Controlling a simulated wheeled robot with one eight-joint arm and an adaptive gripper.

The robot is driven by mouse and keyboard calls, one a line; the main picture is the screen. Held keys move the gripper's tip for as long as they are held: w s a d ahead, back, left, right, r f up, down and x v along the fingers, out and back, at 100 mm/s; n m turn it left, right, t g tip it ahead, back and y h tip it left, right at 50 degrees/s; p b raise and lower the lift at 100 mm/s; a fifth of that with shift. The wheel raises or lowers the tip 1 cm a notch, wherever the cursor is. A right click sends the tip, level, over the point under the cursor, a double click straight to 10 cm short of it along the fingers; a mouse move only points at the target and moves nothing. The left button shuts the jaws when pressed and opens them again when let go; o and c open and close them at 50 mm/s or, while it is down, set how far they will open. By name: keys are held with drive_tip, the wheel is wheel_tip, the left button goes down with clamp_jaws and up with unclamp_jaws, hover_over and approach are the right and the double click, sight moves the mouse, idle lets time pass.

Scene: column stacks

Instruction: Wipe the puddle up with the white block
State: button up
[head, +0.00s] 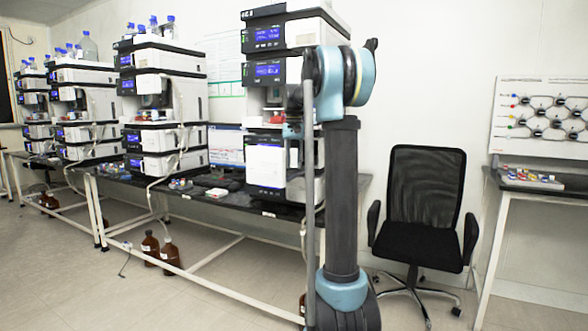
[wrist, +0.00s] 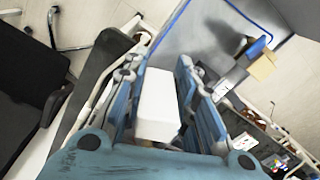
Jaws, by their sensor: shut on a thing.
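In the wrist view my gripper (wrist: 160,92) is shut on the white block (wrist: 157,105), with one blue finger along each side of it. The block's far end points at a grey surface with a blue edge (wrist: 190,40). I cannot tell from this view whether the block touches that surface. A dark blotch (wrist: 222,38) shows on the surface; I cannot tell whether it is the puddle or a shadow. In the head view my arm stands in front of the nearest column stack (head: 268,40), and the block cannot be made out.
A black bench (head: 225,198) carries several column stacks, with small coloured items at its front. Brown bottles (head: 169,256) stand on the floor under it. A black office chair (head: 420,200) stands to the right of my arm. A tan box (wrist: 262,66) shows in the wrist view.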

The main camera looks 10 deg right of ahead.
drive_tip(key=shift+r, duration=3.2)
